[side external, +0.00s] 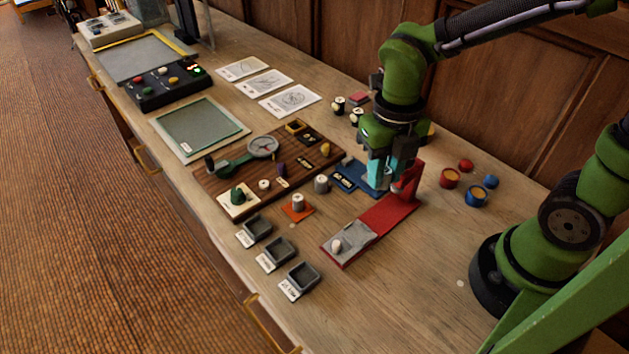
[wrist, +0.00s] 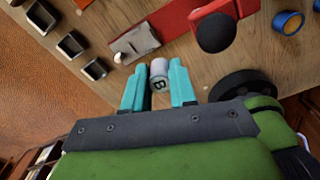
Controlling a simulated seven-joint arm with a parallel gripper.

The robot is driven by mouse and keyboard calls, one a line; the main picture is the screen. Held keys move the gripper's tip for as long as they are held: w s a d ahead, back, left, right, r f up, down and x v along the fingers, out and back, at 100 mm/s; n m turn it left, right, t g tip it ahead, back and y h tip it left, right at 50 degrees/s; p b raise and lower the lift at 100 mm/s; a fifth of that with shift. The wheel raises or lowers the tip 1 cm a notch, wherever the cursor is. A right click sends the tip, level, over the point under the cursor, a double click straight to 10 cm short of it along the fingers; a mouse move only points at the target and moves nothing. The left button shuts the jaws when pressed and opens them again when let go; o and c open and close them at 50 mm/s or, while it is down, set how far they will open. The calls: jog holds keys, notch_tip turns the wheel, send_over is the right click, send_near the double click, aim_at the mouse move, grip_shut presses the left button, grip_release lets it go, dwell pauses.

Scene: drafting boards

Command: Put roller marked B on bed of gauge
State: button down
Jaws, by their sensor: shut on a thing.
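The roller marked B (wrist: 159,80) is a pale grey-white cylinder with a dark letter B, seen in the wrist view between my gripper's two cyan fingers. My gripper (wrist: 160,72) is shut on it. In the side view my gripper (side external: 384,182) points down close to the red upright of the gauge, and I cannot make out the roller there. The gauge (side external: 387,217) is a long red base with a grey plate, apparently its bed (side external: 355,236), at the near end. A small pale peg (side external: 337,244) stands on the plate. The gauge also shows in the wrist view (wrist: 178,18).
A wooden board (side external: 222,187) with a dial and other parts lies left of the gauge. An orange tile (side external: 305,211) bears another cylinder. Several grey trays (side external: 281,251) line the front edge. Red and blue round pieces (side external: 476,196) lie right of the gauge.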

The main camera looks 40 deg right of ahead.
jog(key=w+d+m, duration=0.2)
jog(key=w+d, duration=0.2)
jog(key=w, duration=0.3)
jog(key=m, duration=0.2)
send_over(357, 170)
notch_tip(357, 170, down, 6)
jog(key=shift+f, duration=2.1)
jog(key=shift+f, duration=0.25)
jog(key=shift+f, duration=0.35)
jog(key=shift+f, duration=0.3)
jog(key=shift+f, duration=0.25)
